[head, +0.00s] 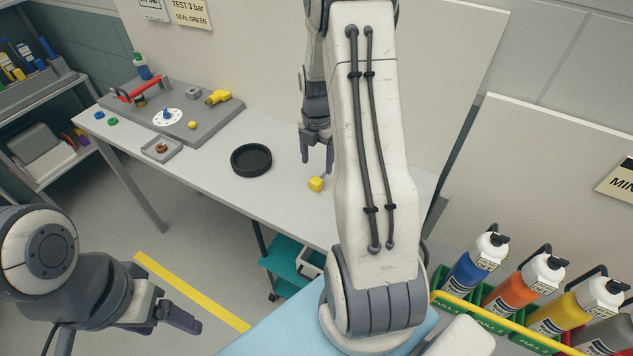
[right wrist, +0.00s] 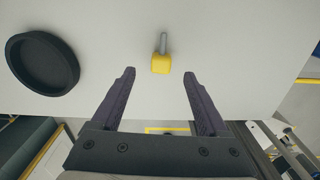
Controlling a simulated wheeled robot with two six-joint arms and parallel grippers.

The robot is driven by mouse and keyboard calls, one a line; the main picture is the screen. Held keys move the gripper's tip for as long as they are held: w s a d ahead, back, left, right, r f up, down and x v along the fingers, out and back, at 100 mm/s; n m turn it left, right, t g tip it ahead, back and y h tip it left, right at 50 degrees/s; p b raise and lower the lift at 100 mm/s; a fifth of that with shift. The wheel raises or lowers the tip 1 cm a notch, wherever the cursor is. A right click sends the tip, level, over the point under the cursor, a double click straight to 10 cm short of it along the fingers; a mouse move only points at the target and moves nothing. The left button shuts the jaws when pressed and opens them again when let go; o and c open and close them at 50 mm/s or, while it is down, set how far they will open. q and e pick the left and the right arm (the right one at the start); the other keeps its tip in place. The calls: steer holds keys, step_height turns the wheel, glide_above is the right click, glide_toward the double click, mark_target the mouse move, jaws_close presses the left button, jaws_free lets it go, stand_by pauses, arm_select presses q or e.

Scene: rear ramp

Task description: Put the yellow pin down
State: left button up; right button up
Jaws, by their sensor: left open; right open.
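The yellow pin (head: 316,184) lies on the grey-white table, to the right of a round black tray. In the right wrist view the pin (right wrist: 161,62) shows a yellow block head and a grey metal shank, beyond and between the fingertips, apart from them. My right gripper (head: 317,160) is open and empty, close to the pin; its fingers (right wrist: 158,75) are spread wide in the right wrist view. My left gripper (head: 180,318) is open and empty at the lower left, away from the table.
The round black tray (head: 251,172) stands on the table (head: 211,183). A grey fixture board (head: 205,116) with a red handle and yellow fitting is at the far left. A teal cart (head: 284,263) is below the table edge.

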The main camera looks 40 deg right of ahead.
mark_target(317, 179)
steer(key=shift+f, duration=0.95)
steer(key=f, duration=0.1)
steer(key=f+p, duration=0.1)
steer(key=f, duration=0.2)
steer(key=shift+s+a+p, duration=0.2)
steer(key=shift+s+p, duration=0.05)
steer(key=shift+p, duration=0.1)
steer(key=shift+f, duration=0.7)
jaws_close()
